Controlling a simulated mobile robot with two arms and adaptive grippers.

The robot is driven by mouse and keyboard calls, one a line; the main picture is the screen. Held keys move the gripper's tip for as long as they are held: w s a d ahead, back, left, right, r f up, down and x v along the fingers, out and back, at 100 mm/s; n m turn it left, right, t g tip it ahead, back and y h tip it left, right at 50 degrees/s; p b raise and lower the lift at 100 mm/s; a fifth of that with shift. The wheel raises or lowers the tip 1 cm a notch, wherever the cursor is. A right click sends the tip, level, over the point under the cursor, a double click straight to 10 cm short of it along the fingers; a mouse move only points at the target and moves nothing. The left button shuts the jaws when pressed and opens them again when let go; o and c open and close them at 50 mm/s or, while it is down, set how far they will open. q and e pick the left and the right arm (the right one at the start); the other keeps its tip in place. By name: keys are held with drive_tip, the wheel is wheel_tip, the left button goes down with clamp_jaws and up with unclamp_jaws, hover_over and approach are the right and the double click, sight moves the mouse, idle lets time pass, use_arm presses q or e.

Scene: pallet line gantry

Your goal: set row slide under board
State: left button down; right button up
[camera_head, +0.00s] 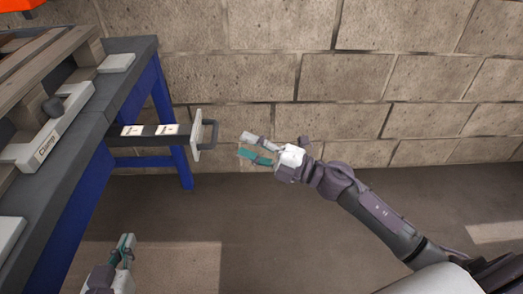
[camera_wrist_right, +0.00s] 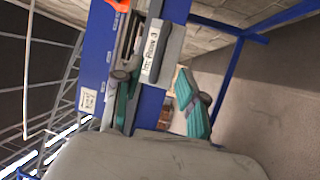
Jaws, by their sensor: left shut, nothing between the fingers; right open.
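The row slide (camera_head: 145,130) is a dark bar with two white labels, sticking out to the right from under the table edge. My left gripper (camera_head: 124,248) is shut and empty, low at the left. Wooden boards (camera_head: 45,50) lie on the table.
The dark-topped table with blue legs (camera_head: 165,100) fills the left. A grey clamp block labelled "Clamp" (camera_head: 48,135) with a dark knob sits on it. A block wall (camera_head: 350,60) stands behind. The floor (camera_head: 250,220) between my arms is clear.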

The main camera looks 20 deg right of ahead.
drive_tip(key=shift+v, duration=1.75)
